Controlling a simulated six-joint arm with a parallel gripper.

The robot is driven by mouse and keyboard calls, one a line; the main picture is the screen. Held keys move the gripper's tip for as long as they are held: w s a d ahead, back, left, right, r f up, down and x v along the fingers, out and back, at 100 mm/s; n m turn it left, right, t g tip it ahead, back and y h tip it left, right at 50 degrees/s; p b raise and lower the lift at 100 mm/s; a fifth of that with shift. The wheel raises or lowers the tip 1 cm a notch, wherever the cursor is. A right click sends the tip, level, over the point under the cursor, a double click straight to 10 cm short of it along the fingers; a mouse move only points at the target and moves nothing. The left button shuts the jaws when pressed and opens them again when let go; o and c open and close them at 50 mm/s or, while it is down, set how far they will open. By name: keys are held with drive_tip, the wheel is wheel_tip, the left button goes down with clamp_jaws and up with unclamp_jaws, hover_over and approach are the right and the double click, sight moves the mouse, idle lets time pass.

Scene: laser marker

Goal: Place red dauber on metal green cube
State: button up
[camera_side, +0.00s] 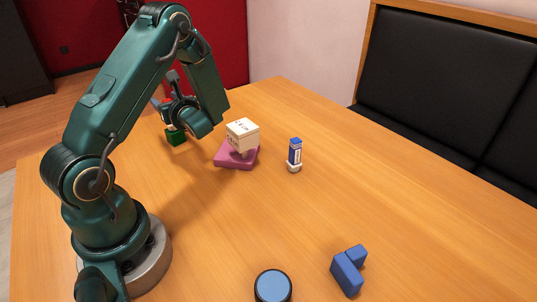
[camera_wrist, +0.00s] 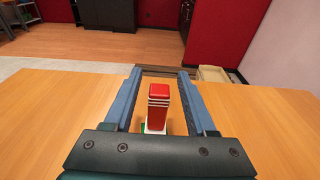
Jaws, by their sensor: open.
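The red dauber (camera_wrist: 158,105), with pale bands and a white lower end, stands upright between my fingers in the wrist view. The green cube (camera_side: 176,139) sits on the table behind my arm in the side view; a bit of green (camera_wrist: 143,127) shows at the dauber's foot in the wrist view. The dauber appears to stand on the cube, though their contact is mostly hidden. My gripper (camera_wrist: 160,72) is open, one finger on each side of the dauber, with gaps visible. In the side view my arm hides most of the dauber.
Right of the cube are a pink block (camera_side: 226,160) bearing a white marked cube (camera_side: 242,133), and a blue-and-white dauber (camera_side: 295,154). A blue angular block (camera_side: 347,274) and a round blue-topped piece (camera_side: 272,286) lie near the front. The table's middle (camera_side: 235,225) is clear.

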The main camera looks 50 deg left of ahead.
drive_tip(key=s+d+r+n+g+h, duration=0.1)
drive_tip(key=s+d+n+h, duration=0.4)
drive_tip(key=d, duration=0.5)
drive_tip(key=s+d+n+g+h, duration=0.1)
drive_tip(key=s+d+n+h, duration=0.2)
drive_tip(key=d+n, duration=0.5)
drive_tip(key=w+d+r+n+t+h, duration=0.1)
drive_tip(key=d+r+n+t+h, duration=0.1)
drive_tip(key=d, duration=0.6)
drive_tip(key=w+d+r+n+t+h, duration=0.2)
drive_tip(key=d+t+h, duration=0.3)
drive_tip(key=d, duration=0.3)
drive_tip(key=shift+w+r+n+t+h, duration=0.15)
drive_tip(key=shift+r+n+t+h, duration=0.15)
drive_tip(key=shift+r+n+h, duration=0.3)
